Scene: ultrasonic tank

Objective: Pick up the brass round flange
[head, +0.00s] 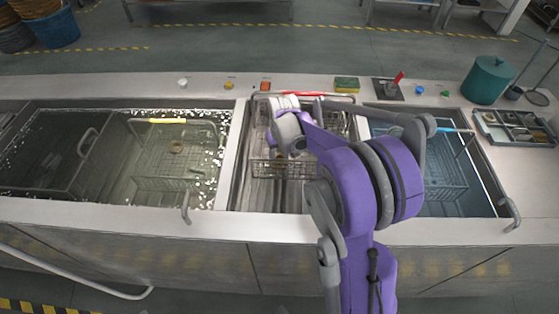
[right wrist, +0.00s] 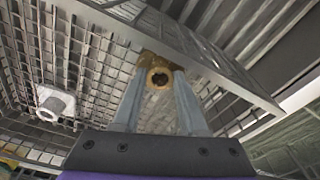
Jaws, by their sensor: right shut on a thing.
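The brass round flange (right wrist: 153,65) shows in the right wrist view as a small gold ring with a dark centre hole. It sits between the two grey fingertips of my right gripper (right wrist: 158,84), which is shut on it. A wire mesh basket (right wrist: 90,50) surrounds the fingers and the flange. In the head view my right arm reaches down over the middle tank's red-handled basket (head: 262,138); its fingertips and the flange are hidden there. My left gripper is in neither view.
A white part (right wrist: 55,103) lies on the mesh beside the gripper. The left tank holds a yellow-handled basket (head: 148,168) with a small brownish ring (head: 176,147). The right tank holds a blue-handled basket (head: 440,172). A sponge (head: 347,84) and a green canister (head: 487,80) stand behind.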

